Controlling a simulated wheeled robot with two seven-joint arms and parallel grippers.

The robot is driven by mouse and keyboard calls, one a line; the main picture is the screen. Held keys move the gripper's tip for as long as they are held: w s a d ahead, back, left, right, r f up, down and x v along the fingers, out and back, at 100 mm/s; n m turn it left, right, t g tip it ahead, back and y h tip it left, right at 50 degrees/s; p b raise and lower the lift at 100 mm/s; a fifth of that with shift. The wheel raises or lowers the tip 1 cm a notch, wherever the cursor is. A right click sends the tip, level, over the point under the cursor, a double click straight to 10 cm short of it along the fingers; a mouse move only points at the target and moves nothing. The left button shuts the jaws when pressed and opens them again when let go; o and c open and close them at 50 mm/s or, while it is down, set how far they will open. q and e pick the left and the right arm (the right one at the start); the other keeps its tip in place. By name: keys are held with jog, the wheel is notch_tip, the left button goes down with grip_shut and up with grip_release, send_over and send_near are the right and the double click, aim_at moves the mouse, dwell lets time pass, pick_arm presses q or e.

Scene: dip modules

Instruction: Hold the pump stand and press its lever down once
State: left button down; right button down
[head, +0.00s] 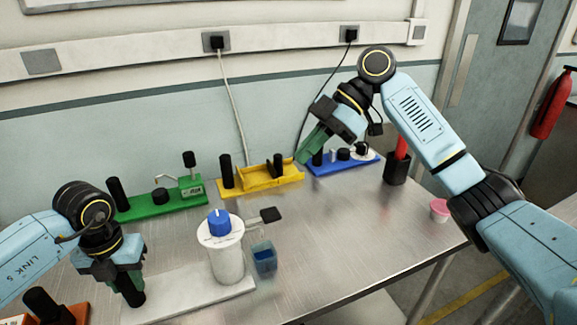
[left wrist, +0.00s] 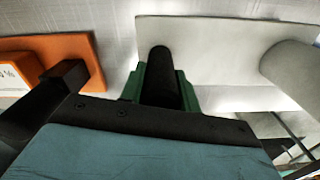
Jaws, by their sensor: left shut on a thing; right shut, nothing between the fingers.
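The pump stand is a white cylinder (head: 227,258) with a blue knob (head: 219,222) on top and a lever with a black pad (head: 270,215) at its right. It stands upright on a white base plate (head: 185,296), with a black post (head: 134,297) at the plate's left end. My left gripper (head: 130,287) is shut on this black post, which also shows between the green fingers in the left wrist view (left wrist: 161,80). My right gripper (head: 308,152) is shut and empty, raised behind and right of the pump, near the blue module. The lever pad is apart from both grippers.
Green (head: 160,203), yellow (head: 262,181) and blue (head: 340,167) modules line the back. A small blue container (head: 264,258) stands right of the pump. A black cup (head: 397,168), a pink tub (head: 439,210) and an orange module (head: 75,314) are nearby. The table's right front is clear.

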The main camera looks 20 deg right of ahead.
send_over(267, 213)
jog(key=d, duration=0.2)
jog(key=f, duration=0.6)
jog(key=shift+d+f, duration=0.4)
jog(key=shift+f, duration=1.65)
